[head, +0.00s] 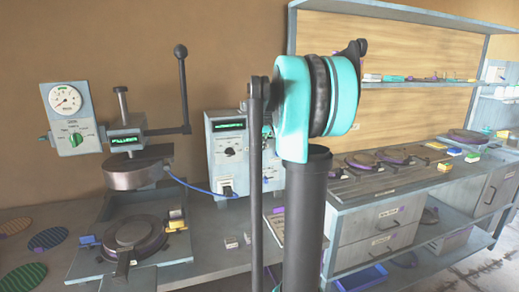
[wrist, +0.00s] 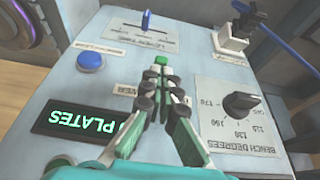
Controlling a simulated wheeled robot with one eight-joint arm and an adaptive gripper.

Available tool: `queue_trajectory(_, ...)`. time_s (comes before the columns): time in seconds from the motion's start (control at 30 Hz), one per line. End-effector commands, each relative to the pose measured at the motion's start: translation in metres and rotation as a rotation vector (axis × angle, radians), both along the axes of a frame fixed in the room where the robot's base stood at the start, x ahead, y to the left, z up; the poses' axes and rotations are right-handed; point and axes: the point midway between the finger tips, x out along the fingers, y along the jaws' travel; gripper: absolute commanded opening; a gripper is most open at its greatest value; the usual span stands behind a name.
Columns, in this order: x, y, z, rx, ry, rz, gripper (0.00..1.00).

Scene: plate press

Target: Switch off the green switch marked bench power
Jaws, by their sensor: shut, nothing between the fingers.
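The green switch (wrist: 161,59) is a small green tab on the grey panel (wrist: 185,45) of the control box in the wrist view. The fingertips of my gripper (wrist: 160,75) are together, right at the near side of the switch. I cannot tell whether they touch it. My gripper covers the middle of the label under the switch, and parts of its lettering show on both sides. In the head view, the control box (head: 216,130) stands on the bench, partly behind my arm. My gripper and the green switch cannot be made out there.
Around the switch on the panel are a blue button (wrist: 89,61), a slider with a blue knob (wrist: 146,19), a black dial (wrist: 240,103) and a lit display (wrist: 90,122). A plug with a blue cable (wrist: 235,32) is at upper right. The press (head: 135,178) stands left of the box.

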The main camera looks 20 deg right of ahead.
Motion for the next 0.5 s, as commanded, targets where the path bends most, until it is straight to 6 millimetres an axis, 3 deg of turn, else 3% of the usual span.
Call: queue_trajectory(0.5,-0.0049,-0.0001,-0.0035,0.0,-0.086,0.001,0.0)
